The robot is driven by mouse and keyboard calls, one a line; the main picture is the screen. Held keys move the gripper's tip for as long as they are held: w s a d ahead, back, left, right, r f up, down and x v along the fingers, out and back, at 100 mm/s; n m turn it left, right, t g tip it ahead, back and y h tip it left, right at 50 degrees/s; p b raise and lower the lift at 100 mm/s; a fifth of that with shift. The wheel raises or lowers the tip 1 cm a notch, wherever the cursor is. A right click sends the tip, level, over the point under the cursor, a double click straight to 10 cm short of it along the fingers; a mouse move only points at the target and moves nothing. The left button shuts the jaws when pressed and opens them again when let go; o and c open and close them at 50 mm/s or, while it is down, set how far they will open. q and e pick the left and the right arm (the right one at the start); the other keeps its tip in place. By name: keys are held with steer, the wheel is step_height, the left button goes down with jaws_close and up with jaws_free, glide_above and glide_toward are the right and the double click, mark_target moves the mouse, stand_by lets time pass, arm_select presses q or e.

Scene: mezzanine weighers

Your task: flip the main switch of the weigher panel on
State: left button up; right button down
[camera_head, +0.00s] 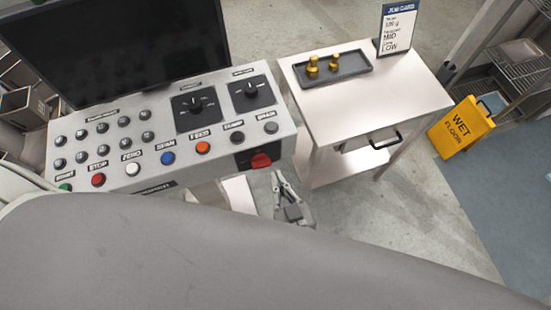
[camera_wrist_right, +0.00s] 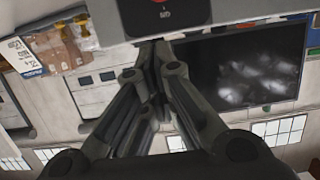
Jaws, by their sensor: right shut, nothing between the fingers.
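The weigher panel (camera_head: 112,168) is a light grey slanted console with several buttons and knobs. The main switch (camera_head: 261,161) appears as a red handle on a black plate at the right end of its front face. Its position, on or off, cannot be told. In the right wrist view a black plate (camera_wrist_right: 196,14) with a bit of red at its top edge shows just beyond the fingers. My right gripper (camera_head: 278,176) is shut and empty, just below and right of the red handle, seemingly apart from it. It also shows in the wrist view (camera_wrist_right: 153,48). My left gripper is out of view.
A dark monitor (camera_head: 115,45) stands behind the panel. To the right, a white side table (camera_head: 415,95) carries a dark tray (camera_head: 350,67) with brass weights (camera_head: 313,67) and a job card (camera_head: 396,28). A yellow wet-floor sign (camera_head: 461,125) stands farther right.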

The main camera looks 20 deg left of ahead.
mark_target(263, 150)
steer(key=shift+w+r, duration=0.15)
steer(key=shift+r, duration=0.05)
steer(key=shift+w, duration=0.1)
steer(key=b+x, duration=0.1)
steer(key=x, duration=0.2)
steer(key=b+x, duration=0.2)
steer(key=x, duration=0.1)
steer(key=b+x, duration=0.1)
steer(key=x, duration=0.3)
steer(key=shift+f+b, duration=0.25)
steer(key=shift+b, duration=0.1)
step_height(263, 150, down, 2)
steer(key=b, duration=0.2)
steer(key=shift+f+b, duration=0.2)
steer(key=shift+b, duration=0.15)
steer(key=shift+f+b, duration=0.55)
steer(key=shift+b, duration=0.05)
